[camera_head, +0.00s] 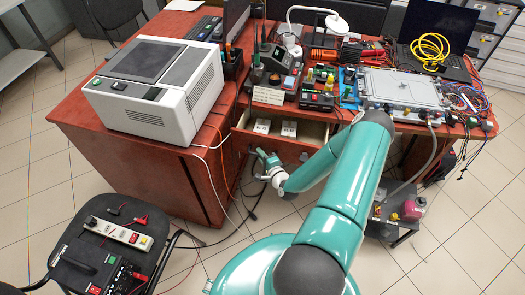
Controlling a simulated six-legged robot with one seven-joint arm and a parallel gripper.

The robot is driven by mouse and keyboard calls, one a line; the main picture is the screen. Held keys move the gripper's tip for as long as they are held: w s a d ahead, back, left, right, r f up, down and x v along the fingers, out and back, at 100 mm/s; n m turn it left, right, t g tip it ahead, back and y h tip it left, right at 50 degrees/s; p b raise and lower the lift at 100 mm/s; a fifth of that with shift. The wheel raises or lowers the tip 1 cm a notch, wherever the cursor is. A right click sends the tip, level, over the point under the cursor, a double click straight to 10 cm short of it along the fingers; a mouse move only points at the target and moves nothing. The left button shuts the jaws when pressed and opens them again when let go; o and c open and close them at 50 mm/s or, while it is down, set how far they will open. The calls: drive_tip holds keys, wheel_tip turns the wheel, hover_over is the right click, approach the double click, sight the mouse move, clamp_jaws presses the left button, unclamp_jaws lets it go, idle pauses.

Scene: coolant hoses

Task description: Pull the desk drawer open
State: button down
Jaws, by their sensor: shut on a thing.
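The desk drawer (305,146) sits under the red-brown desk top in the middle of the view. It stands partly open, and small pale boxes (289,129) show inside it. My gripper (258,153) is at the left part of the drawer front, low and close to it. It is shut on the drawer's handle, which is mostly hidden by the fingers. My teal arm reaches up from the bottom and covers the right end of the drawer front.
A large grey-white machine (160,85) stands on the desk's left wing. Electronics and tools crowd the desk top. A black chair (105,245) with a power strip stands at lower left. Cables hang to the tiled floor. A low cart (390,228) with bottles stands right of my arm.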

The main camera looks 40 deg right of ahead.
idle(0.3)
drive_tip(key=c, duration=1.7)
unclamp_jaws()
drive_tip(key=s, duration=0.4)
drive_tip(key=s+a+r, duration=0.1)
drive_tip(key=s, duration=0.4)
drive_tip(key=s+r, duration=0.1)
drive_tip(key=s, duration=0.3)
drive_tip(key=shift+s+a, duration=0.35)
